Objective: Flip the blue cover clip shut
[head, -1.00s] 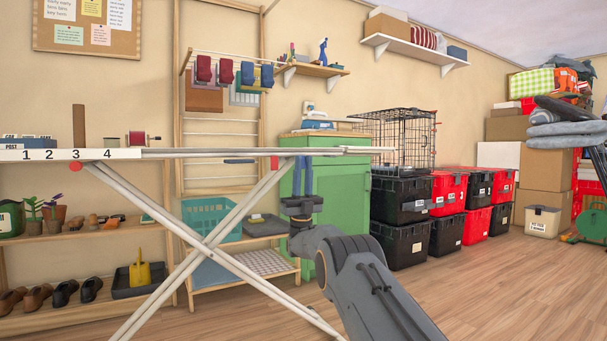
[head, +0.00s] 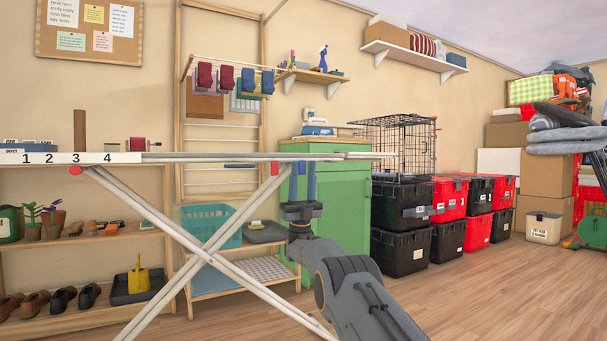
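Two blue clip-like pieces (head: 257,77) hang beside two dark red ones (head: 214,76) on the rail of the wooden wall rack. They are small, and I cannot tell whether either is the cover clip or whether it is open or shut. My gripper (head: 302,180) points up in the middle of the view, in front of the green cabinet and beside the ironing board's right part. Its two blue fingers stand apart with nothing seen between them. It appears lower than the hanging pieces in the picture and well apart from them.
A long ironing board (head: 220,158) with crossed white legs stands ahead on the left. A green cabinet (head: 340,215) is behind my gripper. Black and red totes (head: 403,225) are stacked to its right under a wire crate (head: 395,145). The wooden floor (head: 480,290) at right is clear.

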